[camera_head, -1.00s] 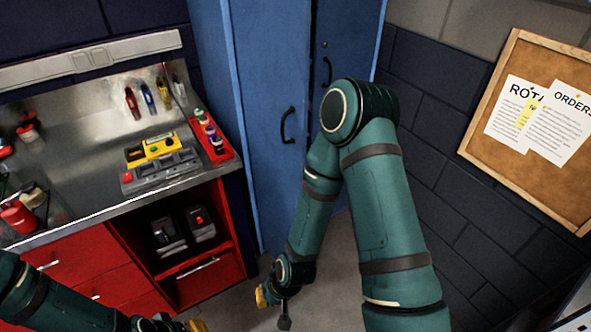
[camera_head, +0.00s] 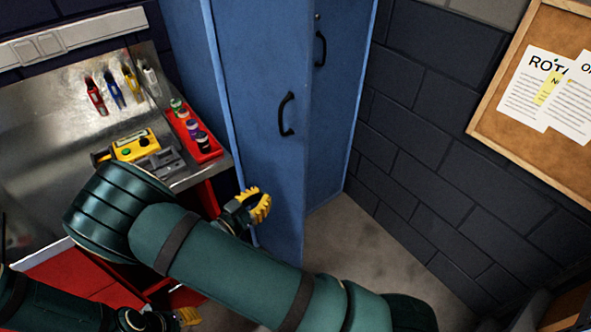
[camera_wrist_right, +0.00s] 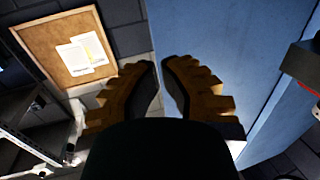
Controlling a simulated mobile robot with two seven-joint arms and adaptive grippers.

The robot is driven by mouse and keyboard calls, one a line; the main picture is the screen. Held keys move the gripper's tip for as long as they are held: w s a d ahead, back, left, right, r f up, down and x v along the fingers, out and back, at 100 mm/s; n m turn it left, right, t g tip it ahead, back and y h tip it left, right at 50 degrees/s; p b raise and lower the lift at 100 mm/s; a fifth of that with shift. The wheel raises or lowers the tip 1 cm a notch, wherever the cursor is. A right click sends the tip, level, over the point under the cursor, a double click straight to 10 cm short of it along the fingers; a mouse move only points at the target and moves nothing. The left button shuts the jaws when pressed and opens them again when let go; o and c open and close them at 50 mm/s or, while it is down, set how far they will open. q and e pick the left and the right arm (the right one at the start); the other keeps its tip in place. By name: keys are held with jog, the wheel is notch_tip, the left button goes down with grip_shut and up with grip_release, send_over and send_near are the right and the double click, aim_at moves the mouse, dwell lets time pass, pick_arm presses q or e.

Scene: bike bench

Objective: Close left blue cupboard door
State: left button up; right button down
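The left blue cupboard door (camera_head: 262,95) stands ajar, its free edge jutting out past the right door (camera_head: 337,110). Its black handle (camera_head: 286,114) shows on its face. My right gripper (camera_head: 262,205) has yellow fingers and is in front of the lower left part of this door; I cannot tell whether it touches. In the right wrist view the right gripper (camera_wrist_right: 161,75) has a narrow gap with nothing held, and blue cupboard surface (camera_wrist_right: 215,50) fills the right side. My left gripper (camera_head: 188,317) is low at the bottom left, its opening unclear.
A metal workbench (camera_head: 50,110) with a red tray of bottles (camera_head: 194,131) and a yellow device (camera_head: 135,146) stands left of the cupboard. A dark brick wall (camera_head: 440,150) and a cork board (camera_head: 530,90) are at right. The floor (camera_head: 365,250) before the right door is clear.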

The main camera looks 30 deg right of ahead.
jog(key=b, duration=0.1)
send_near(300, 164)
jog(key=shift+m+g, duration=0.3)
jog(key=x, duration=0.8)
jog(key=shift+w+r, duration=0.1)
jog(key=shift+w, duration=0.1)
jog(key=shift+d, duration=0.1)
